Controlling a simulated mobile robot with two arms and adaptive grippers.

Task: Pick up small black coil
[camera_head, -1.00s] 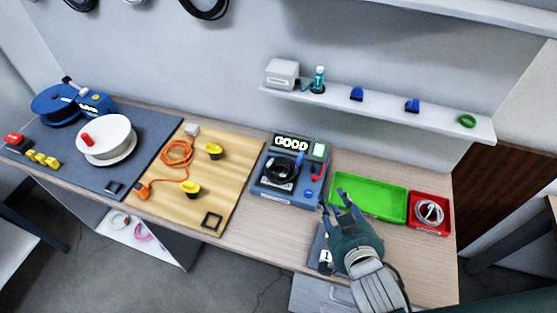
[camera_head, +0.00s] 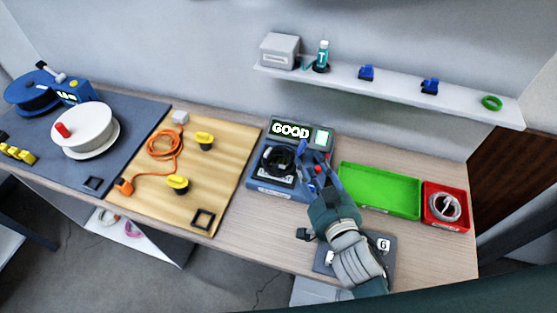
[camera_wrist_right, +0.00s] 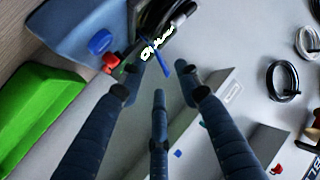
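The small black coil (camera_head: 278,161) lies on the blue and grey tester (camera_head: 262,184), whose display reads GOOD. My right gripper (camera_head: 313,161) is over the tester's right side, with its fingers pointing toward the coil from the right. In the right wrist view, the fingers (camera_wrist_right: 160,80) are spread apart with nothing between them. Black loops of the coil (camera_wrist_right: 150,18) show at the top there, beyond the fingertips. I cannot tell whether a finger touches the coil. My left gripper is not in view.
An empty green tray (camera_head: 380,190) and a red tray (camera_head: 432,216) holding a pale coil stand right of the tester. A wooden board (camera_head: 220,165) with an orange cable (camera_head: 164,146) lies to the left. A shelf (camera_head: 400,92) runs along the wall above.

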